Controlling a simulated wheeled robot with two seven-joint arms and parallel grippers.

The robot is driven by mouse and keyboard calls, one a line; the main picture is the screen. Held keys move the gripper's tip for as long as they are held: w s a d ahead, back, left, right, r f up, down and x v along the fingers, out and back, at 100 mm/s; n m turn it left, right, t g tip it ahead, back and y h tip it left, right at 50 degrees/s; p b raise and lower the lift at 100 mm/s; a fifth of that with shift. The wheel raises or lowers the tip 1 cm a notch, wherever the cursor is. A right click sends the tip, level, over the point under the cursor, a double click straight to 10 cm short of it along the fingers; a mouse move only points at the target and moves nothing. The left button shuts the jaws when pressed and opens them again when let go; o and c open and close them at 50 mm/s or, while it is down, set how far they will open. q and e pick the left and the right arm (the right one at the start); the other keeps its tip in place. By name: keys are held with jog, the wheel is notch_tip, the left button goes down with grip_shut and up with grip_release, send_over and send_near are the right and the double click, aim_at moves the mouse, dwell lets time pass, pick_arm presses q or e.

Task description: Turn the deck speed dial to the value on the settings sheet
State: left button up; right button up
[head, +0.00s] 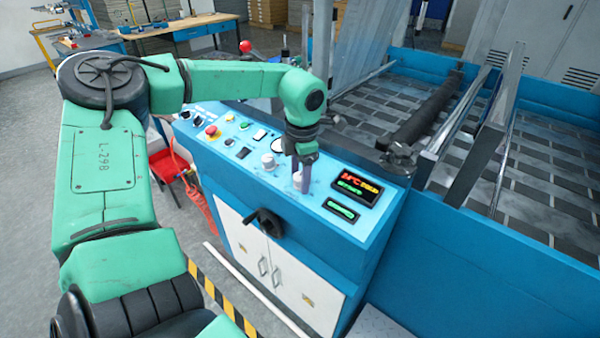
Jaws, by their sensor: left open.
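My left gripper (302,178) points down at the blue control panel (235,165), with its fingers at a pale dial knob (297,177) left of the displays. The fingers are open and partly hide this knob; I cannot tell whether they touch it. A second pale knob (268,160) sits to the left on the panel. A display with red and orange characters and a green line (356,185) is right of the gripper. A smaller green display (341,209) is below it. The digits are too blurred to read. I cannot make out a settings sheet. My right gripper is out of view.
A red emergency button (211,130) and small switches lie on the panel's left part. A black handle (264,222) sticks out of its front. Right of the panel are the machine's dark roller (430,110) and metal bars.

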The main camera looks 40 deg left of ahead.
pick_arm(q)
jog(key=shift+w, duration=0.1)
jog(key=shift+w, duration=0.1)
jog(key=c, duration=0.5)
grip_shut()
jog(key=shift+f, duration=0.1)
